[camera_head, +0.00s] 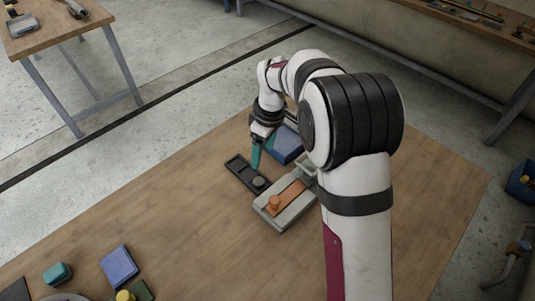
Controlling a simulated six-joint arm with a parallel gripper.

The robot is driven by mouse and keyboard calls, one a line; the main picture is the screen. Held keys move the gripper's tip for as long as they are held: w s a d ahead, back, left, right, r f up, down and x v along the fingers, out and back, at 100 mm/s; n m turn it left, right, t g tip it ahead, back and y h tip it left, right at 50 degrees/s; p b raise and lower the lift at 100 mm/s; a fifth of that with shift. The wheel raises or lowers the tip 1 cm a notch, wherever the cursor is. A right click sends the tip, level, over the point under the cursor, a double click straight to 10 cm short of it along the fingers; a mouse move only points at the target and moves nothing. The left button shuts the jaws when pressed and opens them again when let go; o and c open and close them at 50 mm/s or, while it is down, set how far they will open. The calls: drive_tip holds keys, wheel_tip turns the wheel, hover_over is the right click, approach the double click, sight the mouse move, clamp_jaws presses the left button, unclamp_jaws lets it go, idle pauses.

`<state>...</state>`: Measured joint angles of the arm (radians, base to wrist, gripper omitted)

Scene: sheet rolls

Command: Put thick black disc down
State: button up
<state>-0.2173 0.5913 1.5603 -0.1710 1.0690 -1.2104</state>
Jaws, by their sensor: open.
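A dark round disc (258,182), which looks like the thick black disc, lies at the near right end of a long black tray (233,163) on the wooden table. My gripper (256,161) has teal fingers and points down over the tray's middle, a little behind the disc and apart from it in the picture. It is open and I see nothing held in it. The gap between the fingers is too small to make out, and whether the fingertips touch the tray is unclear.
A grey fixture (272,216) with an orange slide and knob stands right of the tray. A blue box (287,147) sits behind, partly hidden by my arm. A teal block (57,273), a blue block (119,266) and other parts lie front left. The table's left middle is clear.

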drive_tip(key=s+d+r+m, duration=0.3)
drive_tip(key=s+r+m, duration=0.15)
drive_tip(key=s, duration=0.25)
drive_tip(key=s+d+r+m, duration=0.3)
drive_tip(key=s+r+m, duration=0.15)
drive_tip(key=s, duration=0.35)
drive_tip(key=s+d+f+m, duration=0.1)
drive_tip(key=s+m, duration=0.7)
drive_tip(key=s, duration=0.8)
drive_tip(key=shift+s+d+m+g+y, duration=0.3)
drive_tip(key=shift+s+d+m+g, duration=0.1)
drive_tip(key=shift+d, duration=0.4)
